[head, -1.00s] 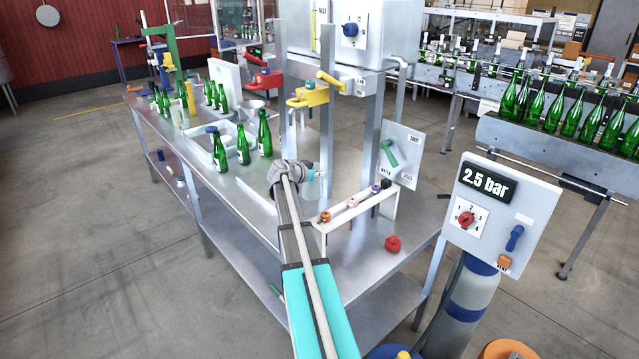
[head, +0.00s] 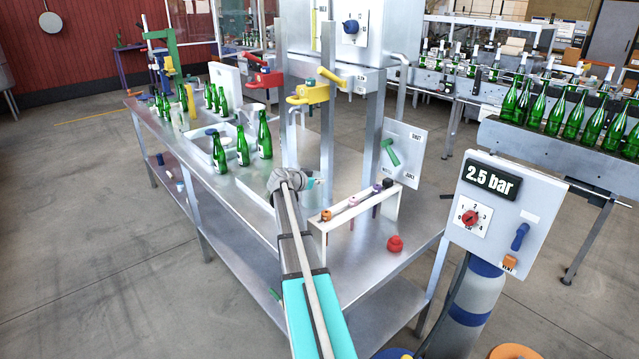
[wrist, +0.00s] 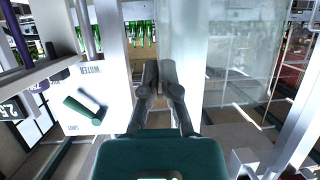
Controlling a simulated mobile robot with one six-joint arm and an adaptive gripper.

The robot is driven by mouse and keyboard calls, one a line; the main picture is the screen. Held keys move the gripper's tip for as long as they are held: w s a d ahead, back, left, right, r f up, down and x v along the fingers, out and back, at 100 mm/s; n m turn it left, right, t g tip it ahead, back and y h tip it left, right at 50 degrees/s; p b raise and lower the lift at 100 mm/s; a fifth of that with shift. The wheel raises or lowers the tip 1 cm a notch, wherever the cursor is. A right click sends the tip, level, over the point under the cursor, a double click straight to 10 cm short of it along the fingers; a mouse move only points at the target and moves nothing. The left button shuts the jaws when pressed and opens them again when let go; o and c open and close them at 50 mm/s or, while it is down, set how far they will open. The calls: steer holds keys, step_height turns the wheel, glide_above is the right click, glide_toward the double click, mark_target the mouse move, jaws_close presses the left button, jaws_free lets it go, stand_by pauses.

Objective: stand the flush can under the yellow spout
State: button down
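The yellow spout (head: 308,94) sits on an upright metal frame above the bench. A small pale metallic vessel (head: 254,109) stands behind the green bottles; I cannot tell whether it is the flush can. My gripper (head: 288,180) is over the bench, in front of the frame and lower than the yellow spout. In the wrist view my gripper's two dark fingers (wrist: 160,66) are close together at the tips, with nothing visible between them. The arm hides part of the bench below it.
A white rack (head: 345,214) with coloured knobs and a red knob-like piece (head: 395,243) are right of my arm. A board with a green lever (head: 389,151) stands behind the rack. Several green bottles (head: 243,145) stand at the left. Metal posts (head: 327,120) rise close to my gripper.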

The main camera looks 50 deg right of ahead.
steer(key=shift+f, duration=0.15)
steer(key=c, duration=0.8)
jaws_free()
steer(key=shift+a+r, duration=0.1)
steer(key=shift+r, duration=0.15)
steer(key=p+v, duration=0.4)
steer(key=v, duration=0.7)
steer(key=shift+a+p, duration=0.35)
steer(key=shift+a, duration=0.1)
steer(key=shift+w, duration=0.1)
